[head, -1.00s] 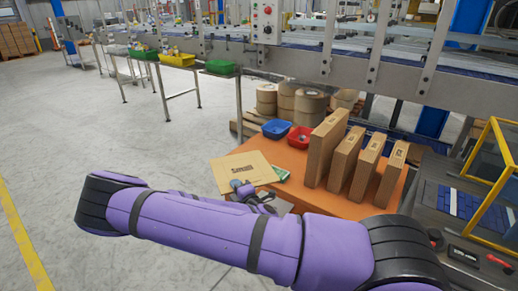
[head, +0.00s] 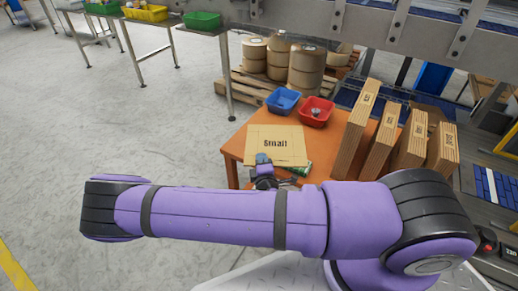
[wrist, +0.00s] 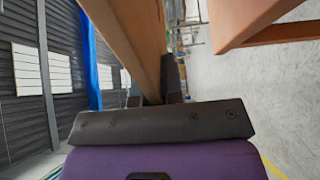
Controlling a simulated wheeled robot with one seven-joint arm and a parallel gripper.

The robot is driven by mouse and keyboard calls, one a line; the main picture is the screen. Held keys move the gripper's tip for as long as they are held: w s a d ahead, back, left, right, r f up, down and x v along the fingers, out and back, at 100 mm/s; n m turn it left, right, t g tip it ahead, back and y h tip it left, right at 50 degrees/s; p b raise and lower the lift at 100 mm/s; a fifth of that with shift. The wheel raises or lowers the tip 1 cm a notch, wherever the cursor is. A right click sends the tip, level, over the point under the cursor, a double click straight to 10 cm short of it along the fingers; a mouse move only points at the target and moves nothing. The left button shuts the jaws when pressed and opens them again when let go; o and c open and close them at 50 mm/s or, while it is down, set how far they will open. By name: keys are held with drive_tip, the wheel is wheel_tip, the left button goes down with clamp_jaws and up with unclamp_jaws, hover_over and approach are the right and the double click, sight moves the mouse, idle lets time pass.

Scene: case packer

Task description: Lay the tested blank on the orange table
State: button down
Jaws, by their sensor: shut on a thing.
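The blank (head: 275,147) is a flat brown cardboard sheet marked "Small". My gripper (head: 264,174) is shut on its near edge, partly hidden by my purple arm. In the head view the blank appears over the left part of the orange table (head: 233,149). In the wrist view the blank (wrist: 128,40) runs away from my gripper (wrist: 165,100), and a gap separates it from the table (wrist: 238,18). The blank looks held above the table, not resting on it.
A blue bin (head: 284,101) and a red bin (head: 316,112) stand behind the blank on the table. Several upright cardboard packs (head: 382,141) fill its right side. Tape rolls (head: 306,70) are stacked behind.

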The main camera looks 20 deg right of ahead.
drive_tip(key=shift+m+g+h, duration=0.3)
drive_tip(key=shift+m+h, duration=0.3)
drive_tip(key=shift+h, duration=0.3)
drive_tip(key=w+a+f, duration=0.1)
drive_tip(key=w+f, duration=0.1)
drive_tip(key=w, duration=0.2)
drive_tip(key=w+a+f, duration=0.1)
drive_tip(key=w+f, duration=0.1)
drive_tip(key=w, duration=0.2)
drive_tip(key=w+a+f, duration=0.1)
drive_tip(key=w+f, duration=0.2)
drive_tip(key=w, duration=0.1)
drive_tip(key=shift+w+a, duration=0.1)
drive_tip(key=shift+f, duration=0.6)
drive_tip(key=c, duration=1.2)
unclamp_jaws()
drive_tip(key=shift+c, duration=0.2)
